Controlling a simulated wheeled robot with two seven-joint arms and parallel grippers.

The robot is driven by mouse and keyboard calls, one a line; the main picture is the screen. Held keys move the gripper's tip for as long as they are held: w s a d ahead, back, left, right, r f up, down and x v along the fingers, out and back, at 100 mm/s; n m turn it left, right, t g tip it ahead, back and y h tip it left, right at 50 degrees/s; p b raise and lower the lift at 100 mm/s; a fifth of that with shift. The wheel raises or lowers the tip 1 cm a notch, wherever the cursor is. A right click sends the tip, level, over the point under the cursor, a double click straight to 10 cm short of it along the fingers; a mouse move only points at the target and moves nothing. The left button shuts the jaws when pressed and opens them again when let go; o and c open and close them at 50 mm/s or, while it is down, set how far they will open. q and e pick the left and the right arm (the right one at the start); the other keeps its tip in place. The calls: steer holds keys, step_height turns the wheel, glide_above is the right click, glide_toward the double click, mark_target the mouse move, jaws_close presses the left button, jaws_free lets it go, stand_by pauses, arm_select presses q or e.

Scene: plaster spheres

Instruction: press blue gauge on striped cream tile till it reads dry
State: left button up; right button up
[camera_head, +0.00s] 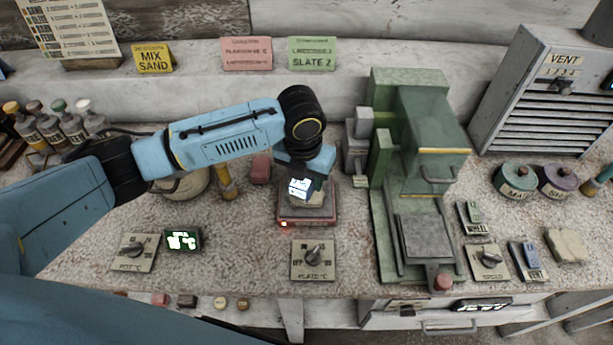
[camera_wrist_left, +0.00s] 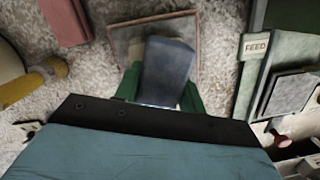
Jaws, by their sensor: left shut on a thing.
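My left gripper (camera_head: 303,178) reaches down over the small square plate (camera_head: 292,222) in the middle of the bench. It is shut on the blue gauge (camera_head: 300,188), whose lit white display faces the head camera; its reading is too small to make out. In the left wrist view the gauge (camera_wrist_left: 167,70) stands as a dark blue block between the green fingers. A cream tile (camera_head: 318,201) shows just under the gauge on the plate. The gauge's lower end looks at or close to the tile; I cannot tell if they touch. Stripes cannot be made out. My right gripper is not in view.
A green press (camera_head: 425,140) stands close right of the plate. A plate dial (camera_head: 313,260) is in front, and a pot dial (camera_head: 135,252) and small display (camera_head: 182,240) lie front left. A red block (camera_head: 261,169) and yellow-handled tool (camera_head: 227,182) lie to the left.

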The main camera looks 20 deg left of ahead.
arm_select(q)
steer(key=shift+f, duration=0.55)
stand_by(1.4)
steer(key=shift+r, duration=0.1)
step_height(320, 180, up, 7)
steer(key=p, duration=0.8)
stand_by(1.3)
